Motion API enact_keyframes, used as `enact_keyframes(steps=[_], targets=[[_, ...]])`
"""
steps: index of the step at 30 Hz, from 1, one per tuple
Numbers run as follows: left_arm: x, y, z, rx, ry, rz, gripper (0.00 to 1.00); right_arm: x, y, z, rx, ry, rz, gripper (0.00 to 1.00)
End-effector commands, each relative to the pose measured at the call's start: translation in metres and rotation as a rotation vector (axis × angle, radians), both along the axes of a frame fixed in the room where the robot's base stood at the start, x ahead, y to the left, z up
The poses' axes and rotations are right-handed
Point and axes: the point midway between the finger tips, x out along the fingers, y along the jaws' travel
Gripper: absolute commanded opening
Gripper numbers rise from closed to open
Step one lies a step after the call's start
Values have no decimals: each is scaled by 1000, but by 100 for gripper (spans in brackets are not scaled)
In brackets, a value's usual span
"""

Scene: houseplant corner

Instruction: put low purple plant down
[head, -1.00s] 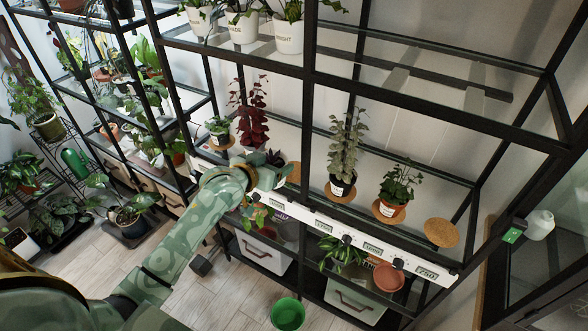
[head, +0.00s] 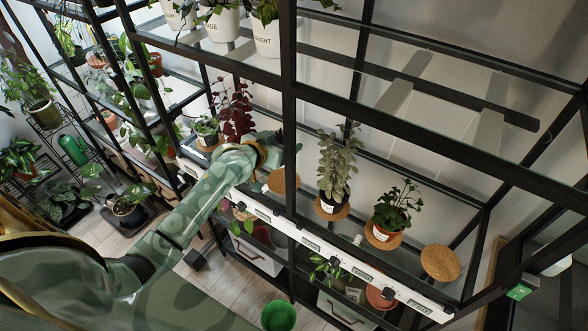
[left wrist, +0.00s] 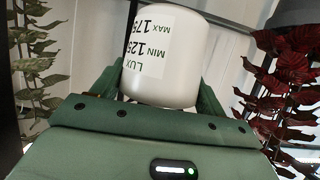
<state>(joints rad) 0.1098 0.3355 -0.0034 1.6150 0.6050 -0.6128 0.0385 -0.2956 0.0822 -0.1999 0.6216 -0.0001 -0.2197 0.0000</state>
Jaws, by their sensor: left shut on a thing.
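My left gripper (head: 284,140) reaches over the middle shelf in the head view. In the left wrist view it is shut on a white pot (left wrist: 165,55) with a lux label, which appears upside down. The gripper's fingers (left wrist: 155,90) are on either side of the pot. The pot's foliage is hidden in the wrist view, and I cannot make out a purple plant clearly in the head view. A bare cork mat (head: 283,182) lies just below and beside the gripper. Another bare cork mat (head: 440,262) lies at the shelf's right end. My right gripper is not in view.
A tall dark-red plant (head: 236,108) and a small green plant (head: 206,128) stand left of my gripper. A tall grey-green plant (head: 334,165) and a bushy plant in an orange pot (head: 390,212) stand to the right. A black shelf post (head: 289,110) rises close by.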

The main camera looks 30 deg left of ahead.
Motion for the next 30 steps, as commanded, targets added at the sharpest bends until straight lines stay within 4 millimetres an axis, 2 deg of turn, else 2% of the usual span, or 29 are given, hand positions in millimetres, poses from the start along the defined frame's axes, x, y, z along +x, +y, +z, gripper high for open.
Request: enact_keyframes(steps=[2, 9, 14, 19, 21, 30], targets=[[0, 0, -7, 0, 1, 0, 41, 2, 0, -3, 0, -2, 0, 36], [0, 0, -55, -1, 1, 2, 41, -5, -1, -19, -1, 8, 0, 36], [0, 0, -69, 0, 0, 0, 41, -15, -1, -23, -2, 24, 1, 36], [-1, 0, -96, 0, 2, 0, 41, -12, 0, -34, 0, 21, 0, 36], [-1, 1, -101, -1, 0, 1, 41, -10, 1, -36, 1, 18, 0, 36], [0, 0, -102, 0, -1, 1, 41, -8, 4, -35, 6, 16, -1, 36]])
